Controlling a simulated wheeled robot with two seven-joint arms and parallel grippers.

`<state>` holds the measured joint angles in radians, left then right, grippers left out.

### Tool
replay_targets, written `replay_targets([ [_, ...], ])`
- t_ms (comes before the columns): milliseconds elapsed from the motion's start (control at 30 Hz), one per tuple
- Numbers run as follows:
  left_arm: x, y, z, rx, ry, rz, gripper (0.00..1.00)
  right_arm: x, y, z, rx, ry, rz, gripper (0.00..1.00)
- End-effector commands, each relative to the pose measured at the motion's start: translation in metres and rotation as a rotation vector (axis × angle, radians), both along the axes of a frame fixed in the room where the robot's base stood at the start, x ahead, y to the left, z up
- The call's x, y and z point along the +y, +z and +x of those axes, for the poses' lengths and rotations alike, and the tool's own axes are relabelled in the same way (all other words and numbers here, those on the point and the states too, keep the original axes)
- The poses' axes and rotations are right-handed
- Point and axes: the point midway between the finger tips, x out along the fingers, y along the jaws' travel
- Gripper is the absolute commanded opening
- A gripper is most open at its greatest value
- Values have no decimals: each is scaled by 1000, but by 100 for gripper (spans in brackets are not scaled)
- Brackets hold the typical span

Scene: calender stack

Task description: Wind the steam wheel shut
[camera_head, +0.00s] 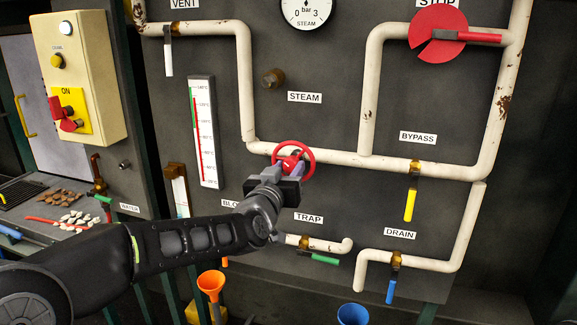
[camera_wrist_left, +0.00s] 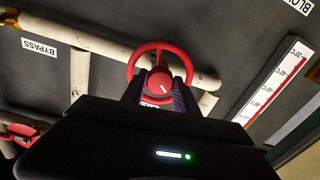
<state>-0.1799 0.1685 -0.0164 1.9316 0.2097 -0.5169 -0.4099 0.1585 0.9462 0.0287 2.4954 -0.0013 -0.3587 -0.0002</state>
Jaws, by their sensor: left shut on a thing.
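The red steam wheel (camera_head: 308,153) is mounted on the white horizontal pipe, at the middle of the head view. My left gripper (camera_head: 290,172) reaches it from below left and is shut on it, with its fingers at the hub. In the left wrist view the wheel (camera_wrist_left: 157,49) stands upright in the frame, with its red hub (camera_wrist_left: 159,80) between the two fingers of my left gripper (camera_wrist_left: 160,90). A white pointer mark shows on the hub. The lower part of the rim is partly hidden by the fingers. My right gripper is not in view.
A yellow bypass lever (camera_head: 410,204), a green trap lever (camera_head: 320,258) and a blue drain lever (camera_head: 391,290) are near the wheel. A round pressure gauge (camera_head: 306,10) is above. A red STOP disc (camera_head: 436,38) is at upper right. An orange funnel (camera_head: 211,282) is below my arm.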

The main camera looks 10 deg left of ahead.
Motion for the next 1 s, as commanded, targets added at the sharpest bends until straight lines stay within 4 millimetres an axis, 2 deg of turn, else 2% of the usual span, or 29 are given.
replay_targets([
  [1000,0,0,0,-59,-3,962,0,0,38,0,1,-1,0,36],
])
